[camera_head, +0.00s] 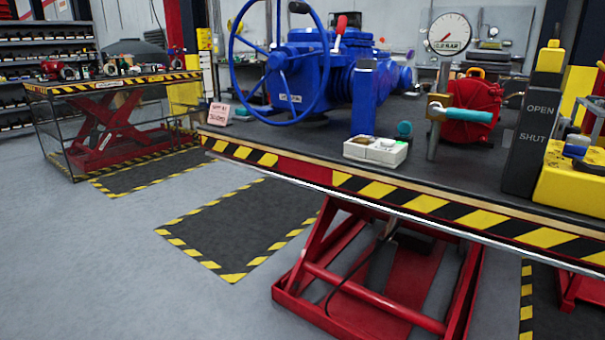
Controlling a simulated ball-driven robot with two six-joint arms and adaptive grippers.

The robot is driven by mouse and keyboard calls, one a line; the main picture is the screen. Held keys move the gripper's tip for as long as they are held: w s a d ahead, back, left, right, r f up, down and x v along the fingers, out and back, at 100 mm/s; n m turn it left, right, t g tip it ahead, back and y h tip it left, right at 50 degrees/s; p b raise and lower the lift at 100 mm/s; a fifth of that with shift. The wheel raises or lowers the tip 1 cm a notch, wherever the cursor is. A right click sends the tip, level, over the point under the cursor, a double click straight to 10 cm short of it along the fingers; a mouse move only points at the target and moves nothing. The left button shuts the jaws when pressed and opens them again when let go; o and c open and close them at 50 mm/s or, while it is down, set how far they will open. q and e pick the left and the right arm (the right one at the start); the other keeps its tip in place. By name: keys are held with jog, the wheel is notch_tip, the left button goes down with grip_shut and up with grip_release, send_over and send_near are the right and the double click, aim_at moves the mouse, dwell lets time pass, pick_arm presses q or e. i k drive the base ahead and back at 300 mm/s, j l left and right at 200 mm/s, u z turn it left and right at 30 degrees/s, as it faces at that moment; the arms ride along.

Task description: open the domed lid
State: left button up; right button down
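No part is plainly a domed lid, and I cannot tell which one it is. A red round housing (474,106) with a yellow top stands on the lift table (290,168), behind a teal-handled lever (465,115). A small white box (376,151) with round features on top sits near the table's front edge. A blue valve actuator (300,75) with a large blue handwheel (232,62) stands at the back left of the table. Neither of my grippers shows in the head view.
A pressure gauge (449,34) rises on a post behind the lever. A dark OPEN/SHUT post (531,135) and a yellow block (572,185) stand at the right. A sign (218,113) sits at the left corner. The floor at the left is clear, with a striped mat (240,225).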

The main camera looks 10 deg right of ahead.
aim_at(490, 54)
jog(key=i+l+z, duration=0.1)
jog(key=l+z, duration=0.3)
jog(key=i+l+z, duration=0.15)
jog(key=l+z, duration=0.2)
jog(key=l, duration=0.15)
jog(key=i+l+z, duration=0.15)
jog(key=l+z, duration=0.25)
jog(key=i+l+u, duration=0.25)
